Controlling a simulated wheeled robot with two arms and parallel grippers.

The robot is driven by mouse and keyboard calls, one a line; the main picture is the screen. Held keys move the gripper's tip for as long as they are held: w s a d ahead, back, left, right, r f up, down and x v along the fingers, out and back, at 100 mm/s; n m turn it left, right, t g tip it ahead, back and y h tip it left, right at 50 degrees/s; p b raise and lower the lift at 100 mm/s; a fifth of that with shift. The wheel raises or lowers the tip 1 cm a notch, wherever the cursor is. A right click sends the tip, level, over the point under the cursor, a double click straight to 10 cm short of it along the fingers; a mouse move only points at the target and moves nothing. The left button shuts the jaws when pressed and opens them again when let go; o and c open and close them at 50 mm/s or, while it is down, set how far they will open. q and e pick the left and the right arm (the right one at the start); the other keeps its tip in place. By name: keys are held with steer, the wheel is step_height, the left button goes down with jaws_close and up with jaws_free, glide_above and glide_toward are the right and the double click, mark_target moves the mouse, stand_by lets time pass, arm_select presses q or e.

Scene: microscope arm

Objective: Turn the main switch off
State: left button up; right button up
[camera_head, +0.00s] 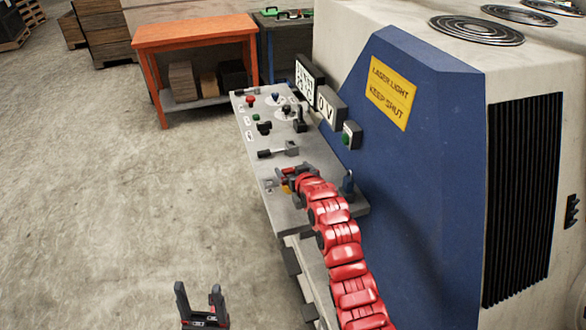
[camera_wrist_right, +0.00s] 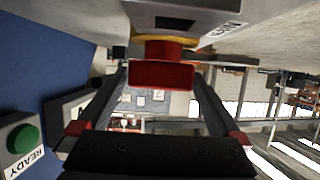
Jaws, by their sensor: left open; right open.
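The main switch, a red block-shaped handle (camera_wrist_right: 162,74) on a yellow ring below a grey box, is at the upper middle of the right wrist view. My right gripper (camera_wrist_right: 159,80) is open, with one finger on either side of the red handle; I cannot tell whether they touch it. In the head view my right gripper (camera_head: 287,178) is at the near part of the grey control console (camera_head: 283,217), and it mostly hides the switch. My left gripper (camera_head: 200,298) is open and empty at the bottom, low over the floor, away from the console.
The console bears a lever (camera_head: 279,150), a joystick (camera_head: 299,122) and several small knobs. An orange table (camera_head: 194,31) stands behind. The left floor is clear.

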jaws_close()
steer(key=n+g+y+b, duration=0.1)
steer(key=b, duration=0.5)
steer(key=n+g+y+b, duration=0.1)
steer(key=n+y+b, duration=0.1)
steer(key=b, duration=0.4)
steer(key=n+g+y+b, duration=0.1)
steer(key=n+y+b, duration=0.1)
steer(key=b, duration=0.4)
steer(key=shift+f, duration=0.25)
steer(key=shift+r+n+g+y+b, duration=0.15)
steer(key=shift+n+g+y+b, duration=0.25)
steer(key=shift+n+b, duration=0.15)
steer(key=shift+r, duration=0.1)
jaws_free()
steer(key=shift+s, duration=0.1)
